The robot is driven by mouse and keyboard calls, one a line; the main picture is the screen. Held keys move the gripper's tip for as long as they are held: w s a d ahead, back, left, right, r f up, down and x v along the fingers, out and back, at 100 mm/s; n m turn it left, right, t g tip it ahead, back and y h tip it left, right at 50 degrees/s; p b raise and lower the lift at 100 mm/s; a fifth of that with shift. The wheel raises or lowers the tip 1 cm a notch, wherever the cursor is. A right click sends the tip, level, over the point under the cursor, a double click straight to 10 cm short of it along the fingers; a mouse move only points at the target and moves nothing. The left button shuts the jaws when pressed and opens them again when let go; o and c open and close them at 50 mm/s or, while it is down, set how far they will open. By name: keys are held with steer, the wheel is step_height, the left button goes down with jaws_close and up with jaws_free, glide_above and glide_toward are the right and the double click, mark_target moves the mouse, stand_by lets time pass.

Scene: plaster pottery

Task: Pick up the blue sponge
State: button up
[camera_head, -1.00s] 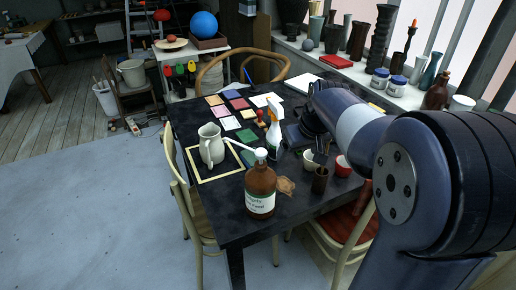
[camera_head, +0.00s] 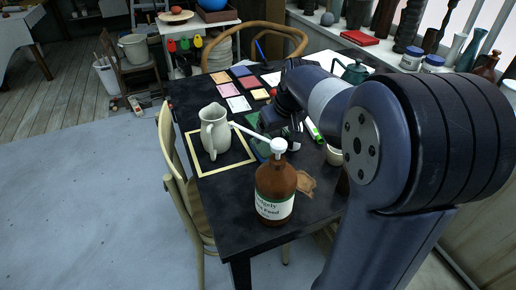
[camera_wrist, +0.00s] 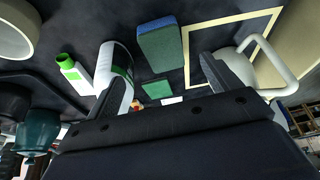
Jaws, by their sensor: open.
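In the head view my gripper (camera_head: 287,122) hangs over the middle of the table. I cannot clearly make out the sponge there, close to my gripper and the brown bottle's white pump.
A pale jug (camera_head: 214,132) stands on a yellow-edged square (camera_head: 204,172), left of my gripper. A brown pump bottle (camera_head: 275,192) stands at the table's near edge. A white-and-green bottle (camera_wrist: 76,74) is left in the wrist view. Coloured tiles (camera_head: 240,86) lie at the back.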

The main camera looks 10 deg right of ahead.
mark_target(267, 147)
steer(key=b+x, duration=0.1)
steer(key=x, duration=0.9)
steer(key=shift+w+a+r+b, duration=0.1)
steer(key=shift+a+b, duration=0.1)
steer(key=shift+b, duration=0.2)
steer(key=shift+c, duration=0.6)
steer(key=c, duration=0.9)
steer(key=shift+r, duration=0.1)
steer(key=shift+c, duration=0.2)
step_height(267, 147, up, 10)
steer(key=p, duration=0.2)
